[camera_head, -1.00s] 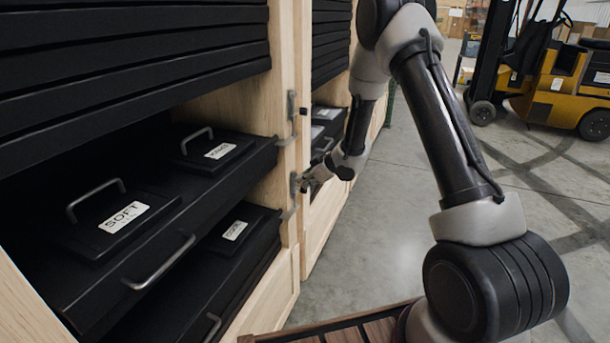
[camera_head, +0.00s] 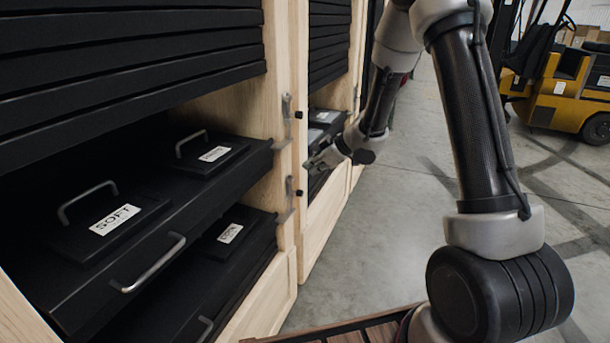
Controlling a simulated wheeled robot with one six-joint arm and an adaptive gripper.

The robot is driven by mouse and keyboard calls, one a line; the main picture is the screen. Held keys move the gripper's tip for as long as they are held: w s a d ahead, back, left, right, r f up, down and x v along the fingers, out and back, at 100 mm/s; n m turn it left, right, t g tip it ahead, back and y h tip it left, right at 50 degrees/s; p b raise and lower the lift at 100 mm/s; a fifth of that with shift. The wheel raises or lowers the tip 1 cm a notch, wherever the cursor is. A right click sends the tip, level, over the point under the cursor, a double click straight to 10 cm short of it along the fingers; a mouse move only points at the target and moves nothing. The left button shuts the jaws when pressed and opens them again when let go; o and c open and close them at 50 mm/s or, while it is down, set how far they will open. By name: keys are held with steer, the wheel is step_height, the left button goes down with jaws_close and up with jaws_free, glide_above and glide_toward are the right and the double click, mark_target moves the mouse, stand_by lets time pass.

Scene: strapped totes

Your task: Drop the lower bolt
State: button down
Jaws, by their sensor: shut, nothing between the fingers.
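The lower bolt (camera_head: 290,187) is a small grey metal fitting with a dark knob, mounted upright on the edge of the wooden post. A similar upper bolt (camera_head: 287,107) sits above it on the same post. Small metal brackets show just below each bolt. My gripper (camera_head: 312,164) is shut and empty, to the right of the post. It is a little above the lower bolt, apart from it in the picture. Its fingers are small and partly dark against the bay behind.
Black lidded totes stand on the left, one with a SOFT label (camera_head: 115,219), with raised handles and a pull handle (camera_head: 150,264). A ribbed black shutter (camera_head: 130,55) is above. A yellow forklift (camera_head: 563,90) is at the far right. Open concrete floor (camera_head: 390,225) lies between.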

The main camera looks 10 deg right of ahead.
steer(key=v, duration=0.3)
steer(key=s+d+f+m+g+h, duration=0.1)
steer(key=s+d+f+m+h, duration=0.15)
steer(key=d, duration=0.35)
steer(key=s+d+f+m+g+h, duration=0.1)
steer(key=s+d+f+h, duration=0.15)
steer(key=d, duration=0.35)
steer(key=s+d+r+m+g+h, duration=0.1)
steer(key=s+d+r+m+h, duration=0.1)
steer(key=s+d+r, duration=0.3)
steer(key=s+d+r+m+g+h, duration=0.2)
steer(key=s+r, duration=0.2)
steer(key=s, duration=0.4)
steer(key=s+a+r+m+t+y, duration=0.1)
steer(key=s+a+r+m, duration=0.1)
steer(key=s+r, duration=0.5)
steer(key=s+a+r+m+t+y, duration=0.1)
steer(key=s+a+r+m, duration=0.1)
steer(key=s+r, duration=0.5)
steer(key=shift+s+a+r+y, duration=0.3)
steer(key=shift+s+a, duration=0.5)
steer(key=shift+s, duration=1.85)
